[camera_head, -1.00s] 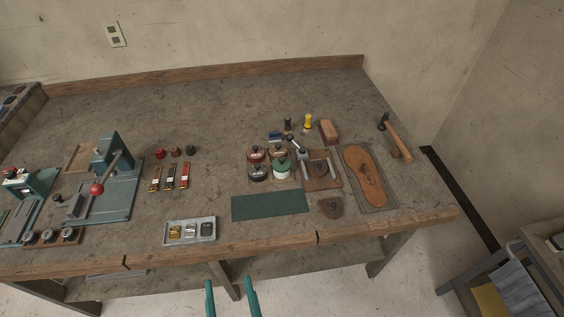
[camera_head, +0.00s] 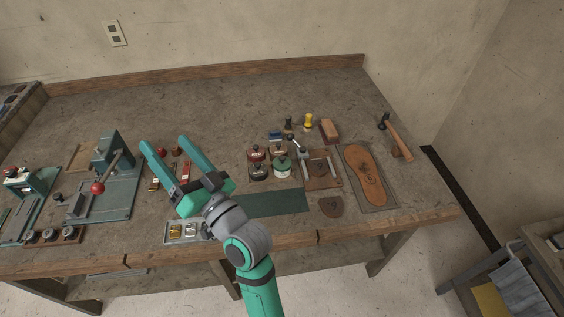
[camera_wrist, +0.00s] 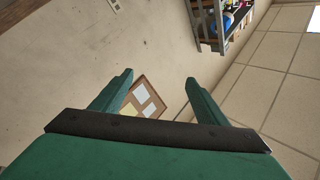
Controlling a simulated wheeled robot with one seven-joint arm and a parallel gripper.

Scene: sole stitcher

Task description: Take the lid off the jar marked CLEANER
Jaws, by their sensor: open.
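A small cluster of lidded jars stands on the workbench right of centre in the head view: a red jar (camera_head: 257,154), a dark jar (camera_head: 258,172) and a green jar (camera_head: 281,165). Each has a knobbed lid on, and their labels are too small to read, so I cannot tell which is marked CLEANER. My gripper (camera_head: 163,143) is open and empty, raised over the bench to the left of the jars. In the wrist view my gripper's fingers (camera_wrist: 160,82) are apart with nothing between them, facing the wall and ceiling.
A green mat (camera_head: 273,203) lies in front of the jars. A metal tray (camera_head: 172,238) and a green press (camera_head: 113,160) stand to the left. A leather sole (camera_head: 364,170) and a hammer (camera_head: 398,143) lie to the right.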

